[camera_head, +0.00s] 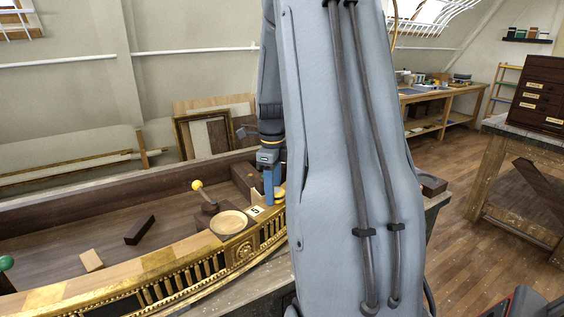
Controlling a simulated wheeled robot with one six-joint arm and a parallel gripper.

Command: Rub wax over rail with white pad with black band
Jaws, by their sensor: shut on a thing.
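The gilt rail (188,272) curves along the front of the console from the lower left towards my arm. Its top has paler and darker gold stretches. My gripper (268,198) points down with blue fingers over the rail's right part. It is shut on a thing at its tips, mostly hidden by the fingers. A small white piece with a dark mark, seemingly the white pad with black band (256,211), shows at the fingertips, close to the rail top. I cannot tell whether it touches the rail. My arm hides the rail's right end.
A round pale dish (229,222) stands just left of my gripper, near a yellow-knobbed tool (197,186). A dark block (139,230) and a light wood block (92,260) lie behind the rail. A green knob (6,263) shows at far left. Framed panels lean behind.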

